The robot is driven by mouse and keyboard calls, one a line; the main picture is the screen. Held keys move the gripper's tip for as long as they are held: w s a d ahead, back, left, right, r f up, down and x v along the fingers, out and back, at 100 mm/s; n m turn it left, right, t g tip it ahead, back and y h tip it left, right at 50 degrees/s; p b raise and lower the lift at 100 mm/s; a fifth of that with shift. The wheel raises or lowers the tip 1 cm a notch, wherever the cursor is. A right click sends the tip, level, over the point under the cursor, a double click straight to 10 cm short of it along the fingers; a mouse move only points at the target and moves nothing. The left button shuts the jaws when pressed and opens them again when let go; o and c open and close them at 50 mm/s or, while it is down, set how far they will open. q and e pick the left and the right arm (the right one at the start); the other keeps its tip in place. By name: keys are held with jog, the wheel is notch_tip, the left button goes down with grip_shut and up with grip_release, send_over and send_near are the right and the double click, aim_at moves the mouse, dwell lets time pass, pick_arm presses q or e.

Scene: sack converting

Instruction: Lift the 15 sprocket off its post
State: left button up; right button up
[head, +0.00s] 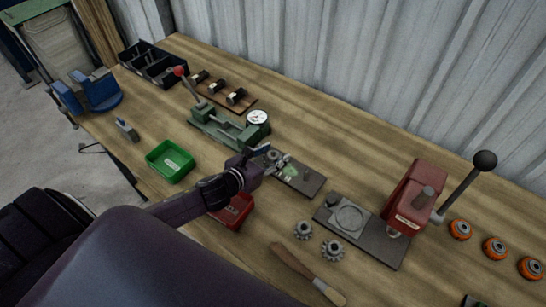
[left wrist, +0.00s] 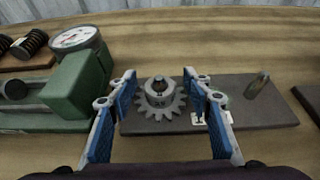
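The grey toothed sprocket (left wrist: 161,101) sits on a post on a dark base plate (left wrist: 265,116), with the post's top showing through its hub. My left gripper (left wrist: 160,78) is open, its blue-padded fingers on either side of the sprocket, with no clear grip on it. A white label lies on the plate by the right finger, too small to read. A second, bare post (left wrist: 257,85) stands at the plate's right. In the head view my left gripper (head: 268,158) is over the left end of the plate (head: 306,182) and partly hides the sprocket. My right gripper is not in view.
A green fixture with a dial gauge (head: 257,118) stands close on the left. A red lever press (head: 413,197) stands to the right. Two loose sprockets (head: 303,230) and a wooden-handled tool (head: 292,263) lie in front. A green bin (head: 170,162) and red bin (head: 234,212) are nearby.

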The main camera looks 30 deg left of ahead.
pick_arm(q)
grip_shut()
jog(key=shift+r, duration=0.1)
dwell(0.3)
